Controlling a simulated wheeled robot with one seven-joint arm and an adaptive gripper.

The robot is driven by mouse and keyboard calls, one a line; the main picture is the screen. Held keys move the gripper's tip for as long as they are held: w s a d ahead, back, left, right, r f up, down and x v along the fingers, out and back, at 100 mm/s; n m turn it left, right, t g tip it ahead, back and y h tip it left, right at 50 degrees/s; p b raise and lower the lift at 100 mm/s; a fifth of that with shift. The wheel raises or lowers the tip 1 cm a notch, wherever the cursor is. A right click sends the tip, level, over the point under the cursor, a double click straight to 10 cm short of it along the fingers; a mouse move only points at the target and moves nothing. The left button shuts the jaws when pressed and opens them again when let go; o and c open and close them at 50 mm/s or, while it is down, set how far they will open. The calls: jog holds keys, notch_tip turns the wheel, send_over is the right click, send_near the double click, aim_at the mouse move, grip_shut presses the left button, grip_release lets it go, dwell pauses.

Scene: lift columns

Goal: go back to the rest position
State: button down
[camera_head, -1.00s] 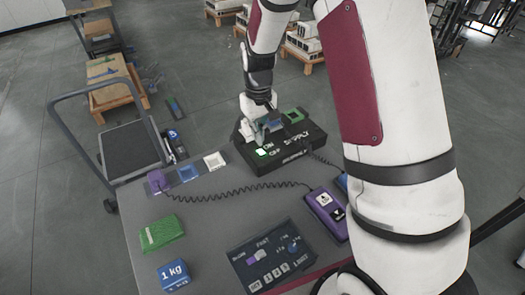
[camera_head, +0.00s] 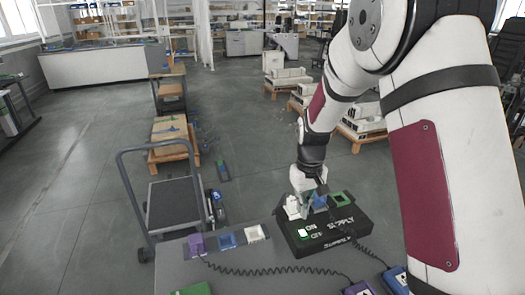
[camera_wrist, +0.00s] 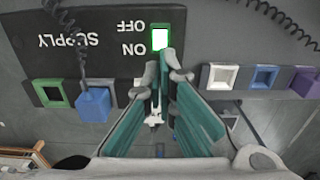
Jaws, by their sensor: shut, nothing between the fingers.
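My gripper (camera_head: 296,208) is over the left part of the black SUPPLY box (camera_head: 350,222), with nothing held. In the wrist view its teal-padded fingers (camera_wrist: 163,72) come together at the tips, just beside the white-lit, green-rimmed switch (camera_wrist: 160,38) by the ON and OFF words. I cannot tell if the tips touch the box. The lit switch also shows in the head view (camera_head: 304,234). The box has a green square socket (camera_wrist: 53,93) and a blue plug (camera_wrist: 94,104) beside it.
A purple block (camera_head: 197,244), blue socket (camera_head: 227,240) and white socket (camera_head: 256,233) line the grey table's edge. A coiled cord (camera_head: 275,270) runs across the table. A trolley (camera_head: 172,203) stands left. Pallets with white boxes (camera_head: 362,122) stand behind. Open floor lies between.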

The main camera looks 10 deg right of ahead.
jog(key=s+r+m+t, duration=0.1)
jog(key=s+r+t, duration=0.3)
jog(key=s+r, duration=1.6)
jog(key=s+r+m+t, duration=0.1)
jog(key=s+r, duration=0.1)
jog(key=s, duration=0.6)
jog(key=shift+d+r, duration=0.15)
jog(key=shift+r, duration=0.15)
